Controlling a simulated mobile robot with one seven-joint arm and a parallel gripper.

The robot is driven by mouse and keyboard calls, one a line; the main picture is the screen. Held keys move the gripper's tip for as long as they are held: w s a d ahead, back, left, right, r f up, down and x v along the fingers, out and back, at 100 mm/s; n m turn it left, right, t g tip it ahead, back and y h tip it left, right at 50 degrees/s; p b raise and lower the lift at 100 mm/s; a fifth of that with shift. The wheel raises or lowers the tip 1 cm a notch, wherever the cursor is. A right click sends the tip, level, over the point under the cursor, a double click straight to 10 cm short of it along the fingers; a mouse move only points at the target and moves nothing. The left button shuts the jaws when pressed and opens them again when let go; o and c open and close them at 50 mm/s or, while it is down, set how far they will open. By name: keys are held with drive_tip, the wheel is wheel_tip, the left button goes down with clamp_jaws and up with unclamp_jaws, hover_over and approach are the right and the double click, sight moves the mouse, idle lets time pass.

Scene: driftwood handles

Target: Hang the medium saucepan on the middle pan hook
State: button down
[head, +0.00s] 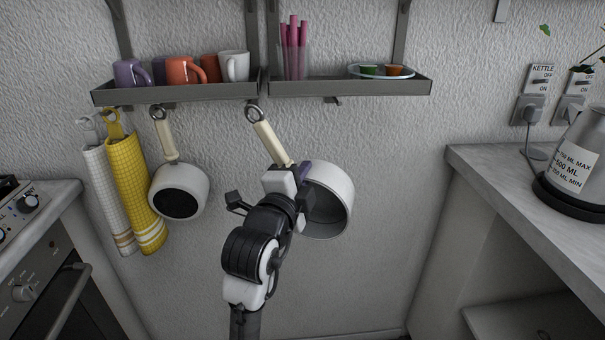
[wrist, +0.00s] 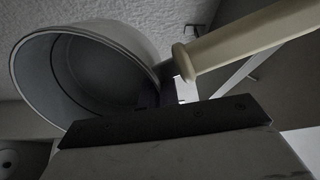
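The medium saucepan (head: 335,190) is white with a cream handle (head: 271,143). It is in front of the wall, tilted, with its handle pointing up and left and a metal ring at the handle's end. My gripper (head: 296,178) is shut on the saucepan near the base of the handle. The ring is just under the shelf's lower edge, by the middle hook's place; I cannot tell whether it is on the hook, which is hidden. In the wrist view the saucepan (wrist: 85,70) and handle (wrist: 240,42) show close up; the fingertips are mostly hidden.
A smaller white pan (head: 180,190) hangs at left, beside yellow (head: 135,180) and white (head: 108,185) towels. An empty hook (head: 332,101) is at right under the shelf (head: 350,88), which holds mugs, a glass and a plate. A counter with a kettle (head: 575,160) stands right.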

drive_tip(key=shift+w+a+f+t+y, duration=0.3)
drive_tip(key=shift+a+f+t, duration=0.1)
drive_tip(key=shift+a, duration=0.1)
drive_tip(key=shift+a+n+b, duration=0.1)
drive_tip(key=shift+n+b, duration=0.2)
drive_tip(key=shift+w+f+b, duration=0.2)
drive_tip(key=shift+w+b, duration=0.45)
drive_tip(key=shift+w, duration=2.65)
drive_tip(key=shift+w+f+b, duration=0.25)
drive_tip(key=shift+w+b, duration=0.2)
drive_tip(key=shift+w, duration=0.5)
drive_tip(key=shift+w+f+b, duration=0.2)
drive_tip(key=shift+w+b, duration=0.2)
drive_tip(key=shift+w, duration=0.5)
drive_tip(key=shift+a+f+m+g, duration=0.3)
drive_tip(key=shift+a+f+m, duration=0.15)
drive_tip(key=shift+a+m, duration=0.3)
drive_tip(key=shift+a+f+m+g, duration=0.3)
drive_tip(key=shift+a+f+m, duration=0.1)
drive_tip(key=shift+a+m, duration=0.35)
